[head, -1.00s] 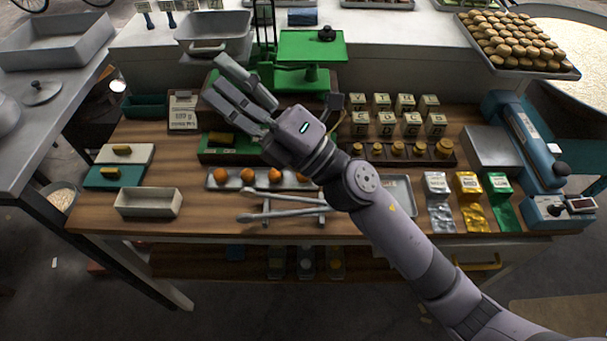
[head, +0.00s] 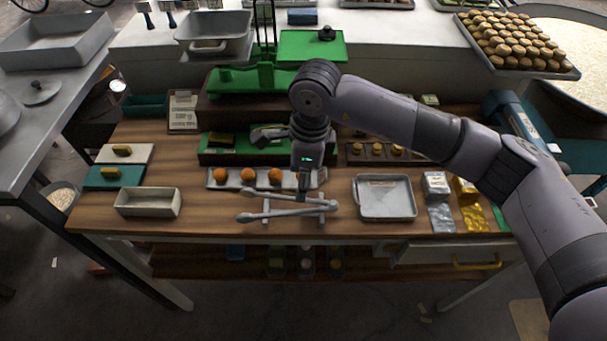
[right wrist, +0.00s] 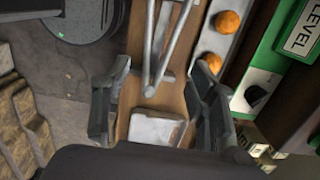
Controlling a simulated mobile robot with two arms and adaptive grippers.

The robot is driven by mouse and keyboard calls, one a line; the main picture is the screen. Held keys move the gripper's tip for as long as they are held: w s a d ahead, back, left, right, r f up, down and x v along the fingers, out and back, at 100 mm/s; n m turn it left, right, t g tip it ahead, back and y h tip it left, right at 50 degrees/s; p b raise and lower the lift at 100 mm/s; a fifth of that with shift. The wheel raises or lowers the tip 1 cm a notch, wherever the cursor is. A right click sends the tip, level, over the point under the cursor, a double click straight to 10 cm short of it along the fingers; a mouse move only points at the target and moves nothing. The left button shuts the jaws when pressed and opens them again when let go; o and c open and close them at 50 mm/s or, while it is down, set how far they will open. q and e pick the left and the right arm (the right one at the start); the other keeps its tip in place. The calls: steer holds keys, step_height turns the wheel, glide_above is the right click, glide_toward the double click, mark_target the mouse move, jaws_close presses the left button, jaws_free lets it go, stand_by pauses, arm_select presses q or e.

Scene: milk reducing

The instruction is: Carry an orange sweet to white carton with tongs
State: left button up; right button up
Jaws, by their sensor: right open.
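The silver tongs (head: 285,213) lie on a small rack on the wooden table, their arms pointing left. Behind them, a narrow metal tray (head: 213,184) holds round orange sweets (head: 248,175). The open white carton (head: 148,203) stands left of the tongs. My right gripper (head: 304,190) points down above the right end of the tongs. In the right wrist view its open fingers (right wrist: 160,100) stand on either side of the tongs (right wrist: 163,45), with nothing gripped. Two orange sweets (right wrist: 228,22) show beside them. My left gripper is not in view.
A shallow metal tray (head: 386,215) lies right of the tongs. Silver and gold packets (head: 441,218) stand farther right. A green scale (head: 242,80) stands behind the sweets. Table space between the carton and tongs is clear.

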steer(key=shift+f, duration=0.15)
steer(key=f+b, duration=0.1)
steer(key=f, duration=0.1)
steer(key=f+b, duration=0.2)
steer(key=f, duration=0.1)
steer(key=a+f+b, duration=0.1)
steer(key=f+b, duration=0.1)
steer(key=f, duration=0.1)
steer(key=shift+f+b, duration=0.4)
steer(key=shift+b, duration=0.3)
steer(key=shift+r, duration=0.1)
steer(key=c, duration=0.7)
step_height(320, 180, up, 12)
steer(key=p, duration=0.4)
